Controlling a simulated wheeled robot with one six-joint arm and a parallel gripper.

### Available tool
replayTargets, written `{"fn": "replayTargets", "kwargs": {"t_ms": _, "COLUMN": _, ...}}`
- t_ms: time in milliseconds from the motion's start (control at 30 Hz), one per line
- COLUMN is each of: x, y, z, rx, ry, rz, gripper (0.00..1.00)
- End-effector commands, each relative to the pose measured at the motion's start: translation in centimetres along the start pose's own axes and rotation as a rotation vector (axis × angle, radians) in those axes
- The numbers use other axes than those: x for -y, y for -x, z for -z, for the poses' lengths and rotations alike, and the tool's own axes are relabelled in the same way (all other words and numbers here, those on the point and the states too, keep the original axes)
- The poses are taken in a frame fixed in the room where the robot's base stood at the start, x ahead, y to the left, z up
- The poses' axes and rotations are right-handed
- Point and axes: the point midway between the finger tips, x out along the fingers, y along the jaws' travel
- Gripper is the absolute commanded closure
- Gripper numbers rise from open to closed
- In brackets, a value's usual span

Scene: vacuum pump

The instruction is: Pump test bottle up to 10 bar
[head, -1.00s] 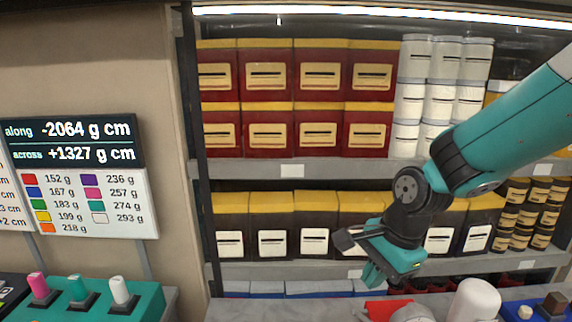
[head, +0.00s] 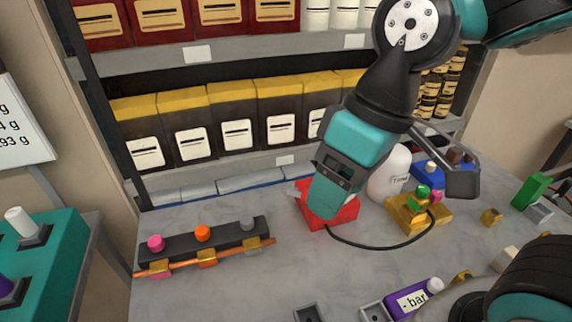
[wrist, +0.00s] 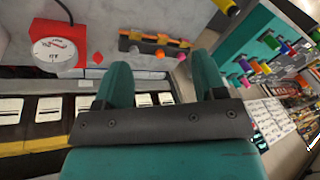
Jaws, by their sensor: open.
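A white rounded bottle (head: 388,175) with small lettering stands at the back, right of my gripper. A red box (head: 346,213) stands left of it, partly hidden behind my gripper (head: 322,205). The wrist view shows a white round dial on the red box (wrist: 78,36).
A dark rail (head: 218,240) with pink, orange and grey knobs is on the left of the table. A blue box (head: 428,172) with a white button stands behind the yellow block. Green block (head: 531,191) is far right. Shelves of boxes close off the back.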

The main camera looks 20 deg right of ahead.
Motion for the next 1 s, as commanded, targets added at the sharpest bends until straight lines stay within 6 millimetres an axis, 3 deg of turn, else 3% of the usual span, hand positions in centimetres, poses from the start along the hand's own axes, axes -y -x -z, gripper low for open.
{"fn": "replayTargets", "kwargs": {"t_ms": 200, "x": -7.6, "y": -0.9, "z": 7.2, "rx": 0.082, "ry": -0.142, "rz": -0.178, "gripper": 0.36}}
{"fn": "replayTargets", "kwargs": {"t_ms": 400, "x": -11.9, "y": -1.0, "z": 11.5, "rx": 0.133, "ry": -0.271, "rz": -0.277, "gripper": 0.36}}
{"fn": "replayTargets", "kwargs": {"t_ms": 667, "x": -13.2, "y": -1.9, "z": 12.3, "rx": 0.149, "ry": -0.313, "rz": -0.299, "gripper": 0.36}}
{"fn": "replayTargets", "kwargs": {"t_ms": 1000, "x": -15.1, "y": -8.7, "z": 10.8, "rx": 0.151, "ry": -0.312, "rz": -0.298, "gripper": 0.36}}
